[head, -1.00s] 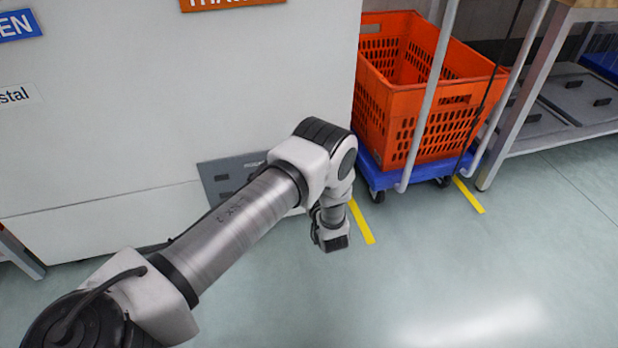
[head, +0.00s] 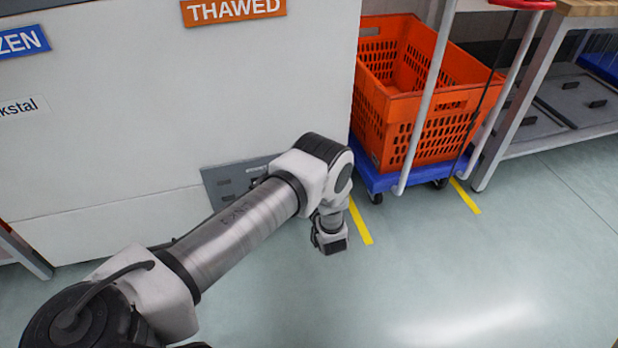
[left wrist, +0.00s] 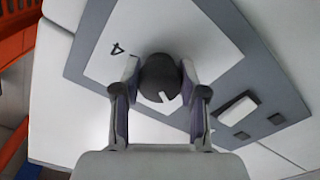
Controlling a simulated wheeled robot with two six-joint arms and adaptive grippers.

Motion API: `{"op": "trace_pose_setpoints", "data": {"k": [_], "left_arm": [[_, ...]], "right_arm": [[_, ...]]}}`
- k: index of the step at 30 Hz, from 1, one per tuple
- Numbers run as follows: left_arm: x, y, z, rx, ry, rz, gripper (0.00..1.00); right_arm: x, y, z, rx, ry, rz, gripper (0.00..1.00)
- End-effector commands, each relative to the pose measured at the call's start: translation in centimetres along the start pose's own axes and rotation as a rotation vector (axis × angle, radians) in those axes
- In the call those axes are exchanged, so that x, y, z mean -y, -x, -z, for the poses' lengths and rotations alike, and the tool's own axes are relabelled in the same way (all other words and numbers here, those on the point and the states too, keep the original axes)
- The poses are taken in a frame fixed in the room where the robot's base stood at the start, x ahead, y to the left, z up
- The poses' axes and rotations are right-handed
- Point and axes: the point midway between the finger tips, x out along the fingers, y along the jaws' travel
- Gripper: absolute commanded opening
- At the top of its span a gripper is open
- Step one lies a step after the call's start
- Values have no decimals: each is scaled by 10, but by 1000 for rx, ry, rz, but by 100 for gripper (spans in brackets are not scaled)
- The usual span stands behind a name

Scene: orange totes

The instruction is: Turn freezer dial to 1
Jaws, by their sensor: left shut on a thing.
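The dark round freezer dial (left wrist: 161,70) sits on a pale plate of the grey control panel (left wrist: 262,70) in the left wrist view. A white pointer mark shows on the dial, towards the bottom of the picture. A "4" is printed on the plate to the upper left of the dial; no other number is readable. My left gripper (left wrist: 159,84) is shut on the dial, one finger on each side. In the head view the panel (head: 220,183) is low on the white freezer front (head: 130,110), partly covered by my left arm. The dial and gripper fingers are hidden there. My right gripper is out of view.
An orange crate (head: 440,95) stands on a blue wheeled trolley (head: 375,178) right of the freezer. A workbench (head: 590,8) is at the far right. A white rectangular piece (left wrist: 238,109) and small dark squares are on the panel. The floor in front is clear.

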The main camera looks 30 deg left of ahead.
Motion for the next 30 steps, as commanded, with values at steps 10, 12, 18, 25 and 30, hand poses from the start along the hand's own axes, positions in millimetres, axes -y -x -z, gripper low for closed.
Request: {"op": "trace_pose_setpoints", "data": {"k": [10, 12, 18, 25, 30], "left_arm": [[-1, -1, 2, -2, 211, 0, 7], [-1, -1, 1, -2, 236, 0, 7], [-1, -1, 1, -2, 272, 0, 7], [-1, -1, 1, -2, 277, 0, 7], [-1, -1, 1, -2, 277, 0, 46]], "right_arm": [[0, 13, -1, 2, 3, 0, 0], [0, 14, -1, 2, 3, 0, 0], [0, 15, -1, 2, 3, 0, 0], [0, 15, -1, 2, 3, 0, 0], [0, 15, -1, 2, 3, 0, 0]]}}
